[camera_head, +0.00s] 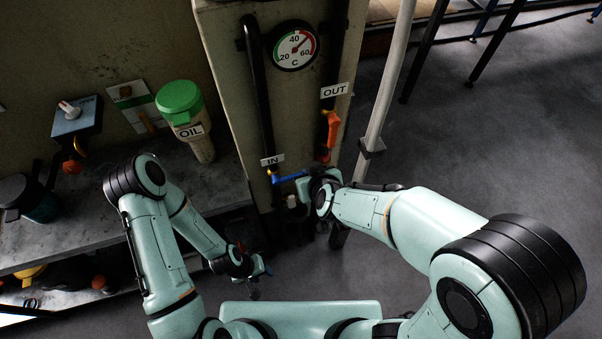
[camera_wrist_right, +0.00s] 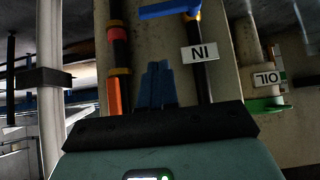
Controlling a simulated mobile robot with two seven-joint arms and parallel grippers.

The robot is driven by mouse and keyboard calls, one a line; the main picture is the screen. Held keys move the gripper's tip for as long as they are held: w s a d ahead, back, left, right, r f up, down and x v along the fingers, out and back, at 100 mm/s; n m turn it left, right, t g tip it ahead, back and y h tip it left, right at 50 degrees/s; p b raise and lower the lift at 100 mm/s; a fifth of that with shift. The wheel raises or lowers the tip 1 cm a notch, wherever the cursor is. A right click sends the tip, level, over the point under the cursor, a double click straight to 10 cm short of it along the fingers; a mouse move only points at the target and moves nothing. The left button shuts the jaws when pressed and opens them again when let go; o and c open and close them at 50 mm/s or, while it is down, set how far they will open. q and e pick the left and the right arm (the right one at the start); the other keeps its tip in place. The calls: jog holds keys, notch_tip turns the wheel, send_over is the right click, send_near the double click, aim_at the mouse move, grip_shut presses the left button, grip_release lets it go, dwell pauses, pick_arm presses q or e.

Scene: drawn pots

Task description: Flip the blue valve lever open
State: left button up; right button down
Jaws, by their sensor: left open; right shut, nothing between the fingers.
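The blue valve lever (camera_head: 290,177) sits on the pipe labelled IN and sticks out sideways to the right, across the pipe. In the right wrist view, which is turned upside down, the blue lever (camera_wrist_right: 168,9) shows at the top edge, partly cut off. My right gripper (camera_wrist_right: 157,66) is shut and empty, its blue fingertips together, with a visible gap between them and the lever. In the head view its hand is just below and right of the lever, partly hidden by my wrist. My left gripper (camera_head: 262,281) is open and empty, low beside the bench.
An orange lever (camera_head: 332,131) lies along the OUT pipe. A gauge (camera_head: 293,46) is above. A pale post (camera_head: 384,85) stands right of the panel. A green-lidded OIL container (camera_head: 188,118) stands on the bench (camera_head: 95,215) at left. Open floor lies right.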

jog(key=x, duration=0.2)
jog(key=b, duration=0.3)
send_near(290, 175)
jog(key=w+d+f, duration=0.1)
jog(key=w+f, duration=0.2)
jog(key=w, duration=0.2)
pick_arm(q)
jog(key=s+f, duration=0.4)
jog(key=shift+s+f+g, duration=0.2)
jog(key=shift+s+g, duration=0.1)
jog(key=shift+s, duration=0.05)
pick_arm(e)
jog(key=shift+w+f, duration=0.1)
jog(key=shift+f, duration=0.4)
